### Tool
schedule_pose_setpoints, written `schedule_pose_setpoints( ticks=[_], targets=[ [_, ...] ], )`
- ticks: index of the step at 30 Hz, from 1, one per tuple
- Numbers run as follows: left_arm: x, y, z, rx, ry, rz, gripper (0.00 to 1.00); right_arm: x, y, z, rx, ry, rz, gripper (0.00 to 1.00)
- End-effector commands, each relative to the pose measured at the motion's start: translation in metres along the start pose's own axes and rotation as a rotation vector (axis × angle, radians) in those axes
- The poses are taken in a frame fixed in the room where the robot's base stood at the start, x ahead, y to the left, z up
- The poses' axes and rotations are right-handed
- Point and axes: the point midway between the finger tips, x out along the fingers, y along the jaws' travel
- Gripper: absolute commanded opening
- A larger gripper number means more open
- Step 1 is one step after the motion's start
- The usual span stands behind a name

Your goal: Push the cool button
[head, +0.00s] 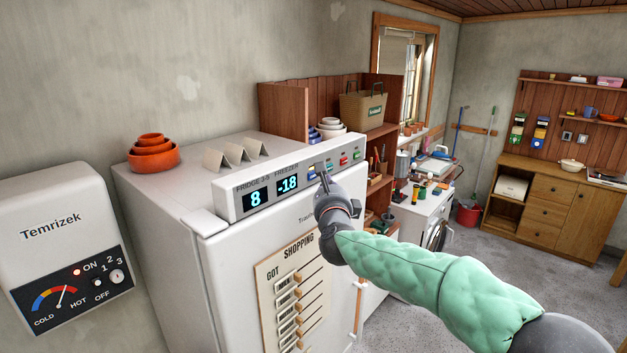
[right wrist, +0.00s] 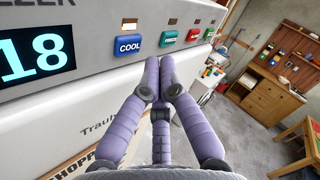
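The blue cool button (right wrist: 129,45) is on the control panel along the top front of the fridge (head: 236,275). In the head view the blue button (head: 311,173) is just left of my right gripper's tip. My right gripper (head: 324,175) comes in from the right in front of the panel. In the right wrist view its lilac fingers (right wrist: 160,68) meet at the tips, shut with nothing between them. The tips appear below and right of the cool button, apart from it. My left gripper is not in view.
Another blue-green button (right wrist: 167,39), a red button (right wrist: 193,35) and a green button (right wrist: 209,33) sit right of the cool button. The displays read 8 (head: 256,198) and -18 (head: 288,183). Orange bowls (head: 153,154) and a folded card (head: 236,152) stand on top of the fridge.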

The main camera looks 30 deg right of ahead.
Motion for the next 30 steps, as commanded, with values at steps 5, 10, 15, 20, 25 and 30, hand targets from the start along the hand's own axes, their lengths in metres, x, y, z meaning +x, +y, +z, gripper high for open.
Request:
schedule_pose_setpoints(
  ticks=[5, 10, 15, 20, 25, 30],
  targets=[
    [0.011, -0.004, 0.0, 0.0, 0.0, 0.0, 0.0, -0.012, -0.006, -0.01, 0.001, -0.001, -0.001, 0.0],
    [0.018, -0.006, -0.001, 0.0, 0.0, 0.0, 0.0, -0.021, -0.015, -0.017, 0.0, -0.001, -0.001, 0.0],
    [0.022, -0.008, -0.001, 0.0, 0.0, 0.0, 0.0, -0.029, -0.02, -0.022, 0.0, 0.0, 0.0, 0.0],
    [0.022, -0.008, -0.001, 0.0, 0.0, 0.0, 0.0, -0.031, -0.022, -0.022, 0.0, 0.0, 0.001, 0.0],
    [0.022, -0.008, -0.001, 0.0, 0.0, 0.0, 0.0, -0.03, -0.022, -0.022, 0.0, 0.0, 0.0, 0.0],
    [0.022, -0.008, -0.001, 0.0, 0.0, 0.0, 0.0, -0.03, -0.022, -0.022, 0.0, -0.001, 0.0, 0.0]
  ],
)
